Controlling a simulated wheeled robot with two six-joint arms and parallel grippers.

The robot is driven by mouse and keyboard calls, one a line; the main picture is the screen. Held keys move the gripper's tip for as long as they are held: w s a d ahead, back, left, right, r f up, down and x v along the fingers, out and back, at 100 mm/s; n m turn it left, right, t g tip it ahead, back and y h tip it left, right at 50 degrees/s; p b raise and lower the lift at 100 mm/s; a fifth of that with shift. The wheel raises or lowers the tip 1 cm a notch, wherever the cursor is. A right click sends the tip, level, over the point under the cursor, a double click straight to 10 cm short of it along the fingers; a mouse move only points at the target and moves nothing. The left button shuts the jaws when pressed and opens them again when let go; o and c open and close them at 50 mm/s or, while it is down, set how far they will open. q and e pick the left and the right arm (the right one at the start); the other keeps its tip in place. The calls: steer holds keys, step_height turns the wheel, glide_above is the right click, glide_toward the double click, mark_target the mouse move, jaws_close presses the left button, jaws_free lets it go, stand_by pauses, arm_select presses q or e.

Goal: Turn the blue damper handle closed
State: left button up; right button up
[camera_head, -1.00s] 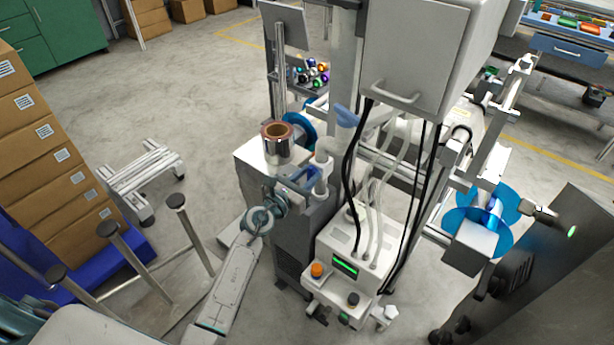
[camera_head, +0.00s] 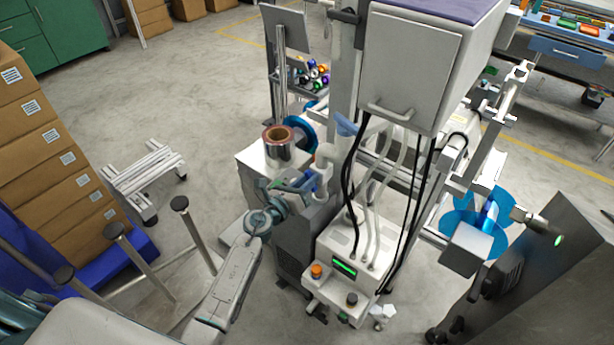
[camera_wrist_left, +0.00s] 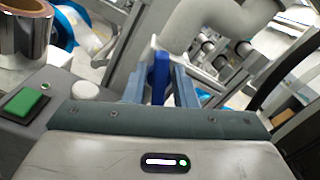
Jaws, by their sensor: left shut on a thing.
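The blue damper handle (camera_wrist_left: 160,76) is an upright dark blue bar below a pale grey pipe elbow (camera_wrist_left: 195,25) in the left wrist view. My left gripper (camera_wrist_left: 160,92) has one light blue-grey finger on each side of it and is shut on it. In the head view, my left gripper (camera_head: 303,182) is at the pipework beside the grey cabinet, with a bit of the blue handle (camera_head: 311,183) showing at its fingertips. The handle is mostly hidden there by the fingers and pipe. My right gripper is not in view.
A copper-coloured film roll (camera_head: 279,146) stands on the cabinet top just behind my gripper. A control box (camera_head: 345,262) with knobs and hanging black cables stands to the right. A green button (camera_wrist_left: 27,103) is left of my wrist. Floor at left is partly clear.

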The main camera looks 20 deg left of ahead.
arm_select(q)
steer(key=shift+r+n+p, duration=0.15)
steer(key=shift+n+p, duration=0.15)
steer(key=shift+n, duration=0.6)
steer(key=shift+w+a+f+n+p, duration=0.1)
steer(key=shift+f+n+p, duration=0.1)
steer(key=shift+n+p, duration=1.3)
steer(key=shift+s+a+f+n+p, duration=0.15)
steer(key=shift+n+p, duration=0.6)
steer(key=shift+n, duration=1.4)
steer(key=shift+w+f+n+p, duration=0.2)
steer(key=shift+n+p, duration=0.9)
steer(key=shift+n, duration=0.75)
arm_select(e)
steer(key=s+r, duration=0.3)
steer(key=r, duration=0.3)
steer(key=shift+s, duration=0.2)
arm_select(q)
steer(key=shift+f, duration=0.1)
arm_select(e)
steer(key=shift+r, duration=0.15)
arm_select(q)
steer(key=o, duration=0.7)
